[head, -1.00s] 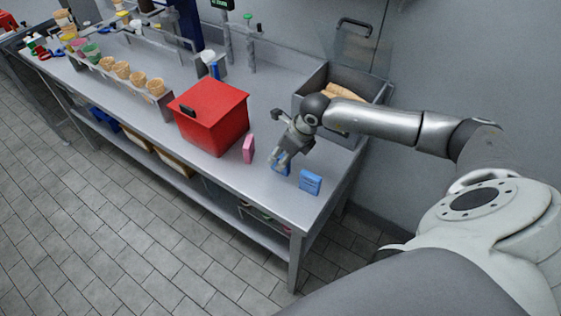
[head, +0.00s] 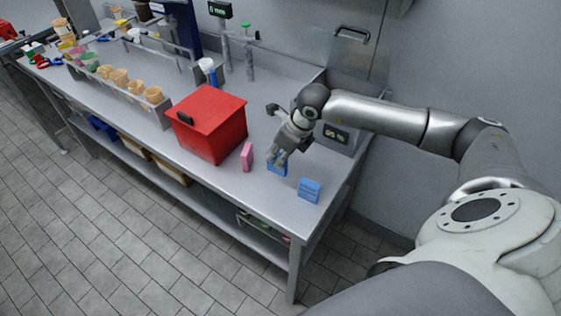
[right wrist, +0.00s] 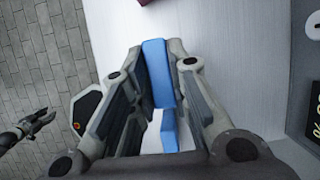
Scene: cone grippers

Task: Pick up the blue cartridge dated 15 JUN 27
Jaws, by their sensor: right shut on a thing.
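A blue cartridge (head: 277,169) stands near the front edge of the steel table, at the tips of my right gripper (head: 280,157). In the right wrist view my right gripper (right wrist: 157,58) has its fingers on both sides of this blue cartridge (right wrist: 158,75) and is shut on it. Its top is partly hidden by the fingers in the head view. A second blue cartridge (head: 309,190) stands apart, nearer the table's right corner. I cannot read a date on either one. A dark claw-like gripper, apparently my left (right wrist: 38,122), shows over the floor; its jaw state is unclear.
A pink cartridge (head: 246,157) stands just left of the gripped one, before a red lidded box (head: 208,128). A grey unit with a dark panel (head: 335,134) stands behind my right gripper. A rack of tan cups (head: 120,80) lies farther left. The table's front edge is close.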

